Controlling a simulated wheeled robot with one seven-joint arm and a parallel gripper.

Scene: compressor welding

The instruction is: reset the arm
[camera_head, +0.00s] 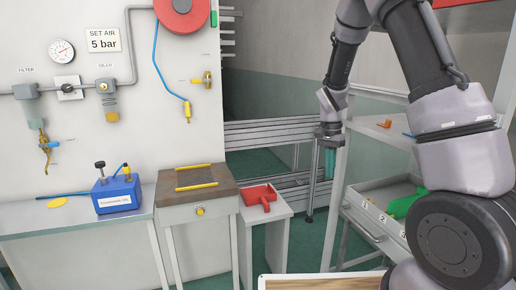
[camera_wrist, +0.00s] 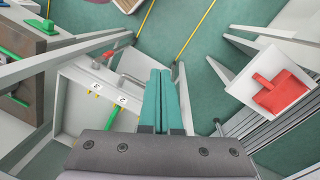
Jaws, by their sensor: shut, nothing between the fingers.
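My gripper (camera_head: 329,163) hangs pointing down in the middle right of the head view, in front of the metal rails. In the wrist view its two teal fingers (camera_wrist: 165,100) lie side by side, shut with nothing between them. My arm comes in from the upper right and bends down to the gripper. The gripper is in free air, apart from the red tray and the drawer.
An open numbered drawer (camera_head: 380,208) with a green thing (camera_head: 408,203) is at right. Green floor lies below.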

